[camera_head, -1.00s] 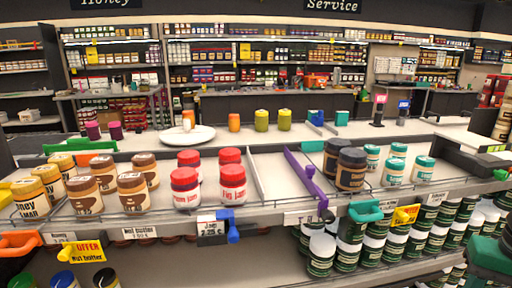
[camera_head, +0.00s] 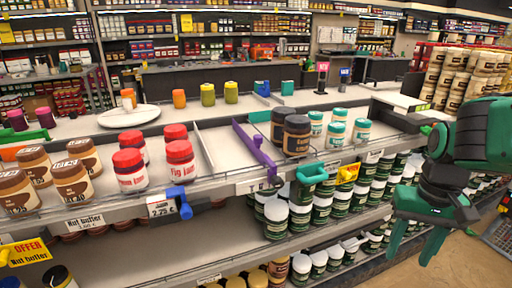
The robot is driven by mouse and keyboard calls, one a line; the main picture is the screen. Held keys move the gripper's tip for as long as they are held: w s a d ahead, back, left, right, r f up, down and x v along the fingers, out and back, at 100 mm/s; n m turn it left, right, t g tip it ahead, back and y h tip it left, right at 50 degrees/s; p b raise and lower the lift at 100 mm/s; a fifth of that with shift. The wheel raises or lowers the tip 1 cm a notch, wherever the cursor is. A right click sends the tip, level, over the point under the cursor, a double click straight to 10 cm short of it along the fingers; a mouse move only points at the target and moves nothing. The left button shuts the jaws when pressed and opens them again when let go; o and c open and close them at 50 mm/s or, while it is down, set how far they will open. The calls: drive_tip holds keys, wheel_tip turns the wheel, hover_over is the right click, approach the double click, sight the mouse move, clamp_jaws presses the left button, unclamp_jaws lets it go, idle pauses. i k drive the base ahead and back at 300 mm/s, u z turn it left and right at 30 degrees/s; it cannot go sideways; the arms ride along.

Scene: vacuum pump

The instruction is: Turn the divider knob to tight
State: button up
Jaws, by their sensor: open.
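A purple divider (camera_head: 254,146) lies between the jam side and the dark jars on the shelf, running back to front. Its front end (camera_head: 274,179) reaches the shelf's front edge. A blue knob-like piece (camera_head: 180,202) sits on the front rail by the jam price tag, and a green handle-shaped piece (camera_head: 311,173) sits on the rail farther right. I cannot tell which of these is the divider knob or how it is set. My gripper (camera_head: 409,256) is at the right, fingers apart and pointing down, empty, in front of the shelf and clear of these pieces.
Red-lidded jam jars (camera_head: 180,162) stand left of the divider, and dark jars (camera_head: 296,136) and teal-lidded jars (camera_head: 335,134) right of it. A yellow tag (camera_head: 348,173) hangs from the rail.

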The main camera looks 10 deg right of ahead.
sight(277, 183)
drive_tip(key=z, duration=1.45)
drive_tip(key=k, duration=0.85)
drive_tip(key=u, duration=0.6)
